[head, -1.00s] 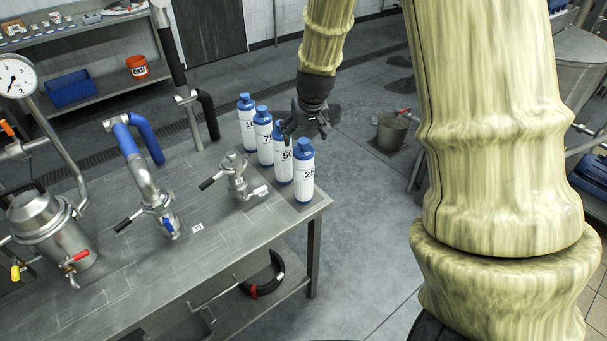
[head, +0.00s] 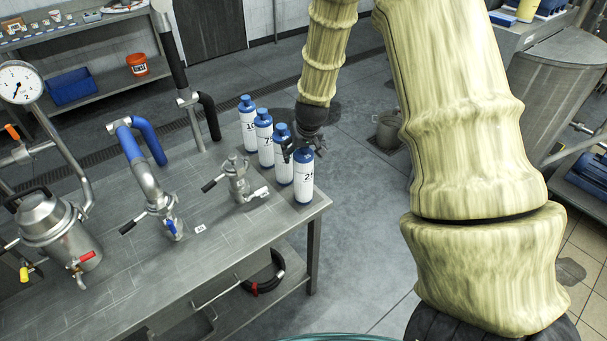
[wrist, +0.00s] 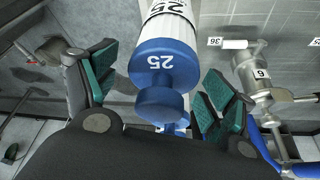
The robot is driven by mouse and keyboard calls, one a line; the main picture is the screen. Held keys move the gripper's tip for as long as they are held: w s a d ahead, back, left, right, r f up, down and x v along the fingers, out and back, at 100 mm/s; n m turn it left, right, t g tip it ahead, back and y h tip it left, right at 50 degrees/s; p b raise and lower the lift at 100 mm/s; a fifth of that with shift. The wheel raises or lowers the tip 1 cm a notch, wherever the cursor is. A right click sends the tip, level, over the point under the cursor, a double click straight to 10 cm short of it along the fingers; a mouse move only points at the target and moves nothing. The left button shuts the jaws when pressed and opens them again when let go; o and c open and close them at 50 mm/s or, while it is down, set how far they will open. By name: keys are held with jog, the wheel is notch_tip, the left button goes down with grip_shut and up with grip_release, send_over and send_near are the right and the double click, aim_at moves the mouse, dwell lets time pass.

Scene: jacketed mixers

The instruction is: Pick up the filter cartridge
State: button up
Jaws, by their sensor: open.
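The filter cartridges are white cylinders with blue caps, standing upright in a row at the right end of the steel table. The nearest is marked 25 (head: 302,180), and its cap is beside my gripper in the head view. My gripper (head: 305,147) is open at cap height. In the wrist view, the blue end of the 25 cartridge (wrist: 163,62) lies between the two green-padded fingers of my gripper (wrist: 155,92), with a gap on each side. The cartridge behind it (head: 283,165) is partly hidden by the nearest one and by a finger.
The steel table (head: 190,262) also carries a valve fitting (head: 238,182), a blue-handled pipe (head: 145,175) and a lidded steel vessel (head: 60,235) on the left. The floor right of the table is open.

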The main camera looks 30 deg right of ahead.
jog(key=shift+w+d+f, duration=0.1)
jog(key=shift+w+f, duration=0.15)
jog(key=shift+f, duration=0.4)
jog(key=shift+c, duration=0.2)
jog(key=c, duration=1.6)
jog(key=shift+r, duration=0.15)
